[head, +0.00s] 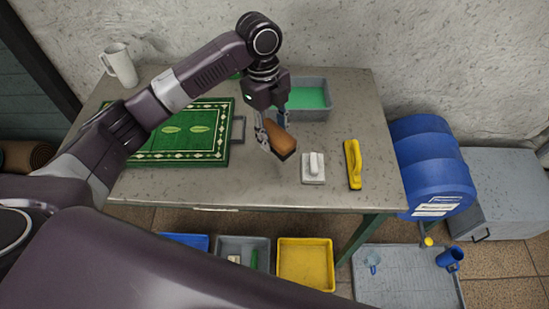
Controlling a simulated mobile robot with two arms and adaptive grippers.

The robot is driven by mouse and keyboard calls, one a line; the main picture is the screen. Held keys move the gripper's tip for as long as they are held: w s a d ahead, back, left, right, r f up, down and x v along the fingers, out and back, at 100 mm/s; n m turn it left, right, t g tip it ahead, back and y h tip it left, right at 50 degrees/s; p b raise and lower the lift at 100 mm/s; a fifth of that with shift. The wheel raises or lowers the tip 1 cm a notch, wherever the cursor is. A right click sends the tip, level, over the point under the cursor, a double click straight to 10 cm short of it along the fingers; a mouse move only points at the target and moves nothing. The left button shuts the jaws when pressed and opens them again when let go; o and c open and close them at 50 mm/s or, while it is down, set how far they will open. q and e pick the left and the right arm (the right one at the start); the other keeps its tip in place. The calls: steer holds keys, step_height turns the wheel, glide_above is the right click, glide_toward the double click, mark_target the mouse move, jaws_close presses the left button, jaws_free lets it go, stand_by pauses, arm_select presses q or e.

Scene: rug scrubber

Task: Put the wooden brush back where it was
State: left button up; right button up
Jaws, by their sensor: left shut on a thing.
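The wooden brush (281,139) has a brown wooden back and a dark underside. My left gripper (266,136) is shut on it and holds it tilted over the table (240,186), in front of the grey tub. Whether the brush touches the table is hard to tell. A white scrubber with a handle (313,168) and a yellow brush (353,164) lie to its right. A green patterned rug (180,148) lies to the left of the gripper, partly hidden by my arm. My right gripper is not in view.
A grey tub with green liquid (308,98) stands behind the brush. A white pitcher (120,65) stands at the back left. A blue barrel (430,165) is at the right. Blue, grey and yellow bins (306,264) sit below the front edge. The tabletop's front strip is clear.

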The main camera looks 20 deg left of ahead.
arm_select(q)
glide_above(275, 169)
step_height(275, 169, down, 5)
step_height(275, 169, down, 3)
steer(key=shift+w+a+f+p, duration=0.1)
steer(key=shift+w+a+p, duration=0.05)
steer(key=shift+p, duration=0.45)
steer(key=shift+f, duration=0.35)
step_height(275, 169, down, 3)
steer(key=shift+f+p, duration=0.2)
steer(key=shift+p, duration=0.25)
steer(key=shift+f, duration=0.15)
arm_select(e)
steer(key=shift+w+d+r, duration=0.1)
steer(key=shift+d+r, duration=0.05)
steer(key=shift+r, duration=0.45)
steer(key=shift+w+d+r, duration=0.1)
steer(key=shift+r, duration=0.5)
arm_select(q)
steer(key=o, duration=1.3)
steer(key=shift+f, duration=0.1)
